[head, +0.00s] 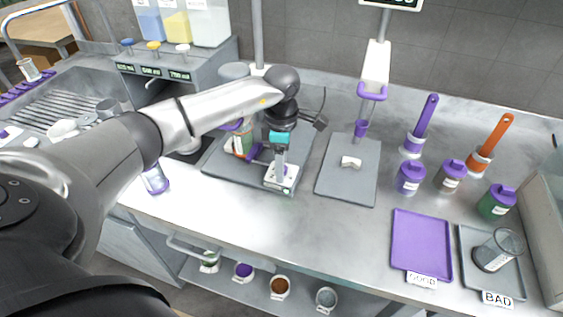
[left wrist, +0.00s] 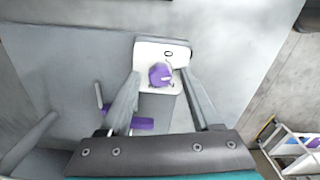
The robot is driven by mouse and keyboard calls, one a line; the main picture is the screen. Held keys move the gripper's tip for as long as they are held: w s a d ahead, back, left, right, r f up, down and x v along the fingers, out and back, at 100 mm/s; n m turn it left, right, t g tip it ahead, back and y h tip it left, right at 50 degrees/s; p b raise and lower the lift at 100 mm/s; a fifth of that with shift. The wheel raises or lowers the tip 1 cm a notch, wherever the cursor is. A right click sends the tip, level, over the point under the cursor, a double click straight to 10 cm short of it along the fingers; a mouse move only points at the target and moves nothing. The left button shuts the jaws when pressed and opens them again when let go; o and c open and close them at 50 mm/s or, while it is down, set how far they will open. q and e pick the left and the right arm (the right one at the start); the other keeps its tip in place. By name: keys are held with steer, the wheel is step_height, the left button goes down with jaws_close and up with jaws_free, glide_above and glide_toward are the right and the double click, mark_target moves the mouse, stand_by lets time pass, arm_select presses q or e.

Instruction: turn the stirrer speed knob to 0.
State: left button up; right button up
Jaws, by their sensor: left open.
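The stirrer speed knob (left wrist: 161,74) is a round purple knob on a white panel (left wrist: 178,51) in the left wrist view. A dark round mark, like a 0, is printed on the panel beyond the knob. A pale line shows on the knob; its exact setting is too small to tell. My left gripper (left wrist: 161,80) is open, pointing down, with one finger on each side of the knob and a gap visible to both. In the head view my left gripper (head: 281,160) is over the panel at the front of the stirrer base (head: 222,160) and hides the knob. My right gripper is out of view.
A purple clamp part (left wrist: 140,124) sits near the left finger in the wrist view. A jar (head: 240,143) stands on the stirrer base behind my gripper. A second grey stand base (head: 345,185) is to the right, then purple (head: 420,245) and grey trays.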

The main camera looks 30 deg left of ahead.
arm_select(q)
steer(key=shift+c, duration=0.2)
jaws_close()
steer(key=shift+n, duration=0.4)
steer(key=n+p, duration=0.1)
steer(key=n, duration=0.4)
steer(key=n+p, duration=0.1)
steer(key=n, duration=0.5)
steer(key=shift+p, duration=0.35)
steer(key=shift+n, duration=0.3)
stand_by(0.3)
steer(key=shift+o, duration=0.2)
jaws_free()
steer(key=shift+r, duration=0.1)
